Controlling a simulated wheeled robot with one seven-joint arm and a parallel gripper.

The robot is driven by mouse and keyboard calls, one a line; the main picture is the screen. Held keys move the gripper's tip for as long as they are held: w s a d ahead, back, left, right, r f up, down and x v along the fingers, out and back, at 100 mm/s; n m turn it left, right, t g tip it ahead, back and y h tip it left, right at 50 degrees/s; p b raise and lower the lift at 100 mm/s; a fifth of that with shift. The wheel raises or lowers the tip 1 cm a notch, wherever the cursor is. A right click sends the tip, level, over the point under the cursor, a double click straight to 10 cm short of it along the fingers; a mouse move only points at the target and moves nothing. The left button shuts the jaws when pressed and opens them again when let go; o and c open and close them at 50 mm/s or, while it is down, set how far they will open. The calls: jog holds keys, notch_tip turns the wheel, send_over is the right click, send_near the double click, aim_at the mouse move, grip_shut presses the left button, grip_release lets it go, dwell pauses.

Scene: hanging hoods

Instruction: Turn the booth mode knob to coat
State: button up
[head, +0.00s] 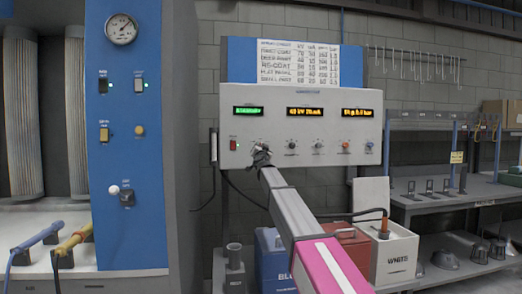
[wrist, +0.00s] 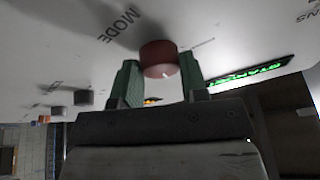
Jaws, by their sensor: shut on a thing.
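The booth mode knob (wrist: 158,56) is a round dark-red knob on the pale panel, beside the printed word MODE, in the wrist view. A small light mark shows on its lower edge. My gripper (wrist: 160,68) has its two green fingers on either side of the knob, shut on it. In the head view my gripper (head: 262,156) is against the lower left of the control panel (head: 365,108) and hides the knob. The knob's pointer direction and the coat position cannot be read.
A green display (wrist: 250,74) lies to the right of the knob in the wrist view. In the head view a red switch (head: 233,145) is just left of my gripper, and several small knobs line the panel to its right. Paint containers (head: 395,255) stand below.

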jog(key=shift+a+r+m+g+h, duration=0.1)
jog(key=shift+m+g+h, duration=0.5)
jog(key=shift+m, duration=1.25)
jog(key=shift+a+r+m+g+h, duration=0.15)
jog(key=shift+m+h, duration=0.85)
jog(key=shift+m, duration=0.9)
jog(key=shift+f+m+g+h, duration=0.1)
jog(key=shift+m+g+h, duration=0.5)
jog(key=shift+m, duration=1.25)
jog(key=shift+s+t, duration=0.1)
jog(key=shift+t, duration=0.15)
jog(key=o, duration=0.9)
jog(key=shift+s, duration=0.1)
jog(key=s, duration=0.3)
jog(key=s+f, duration=0.1)
jog(key=s, duration=0.3)
jog(key=s+a, duration=0.1)
jog(key=s, duration=0.2)
jog(key=shift+s+a+f, duration=0.1)
jog(key=shift+s+f, duration=0.05)
jog(key=shift+f, duration=0.2)
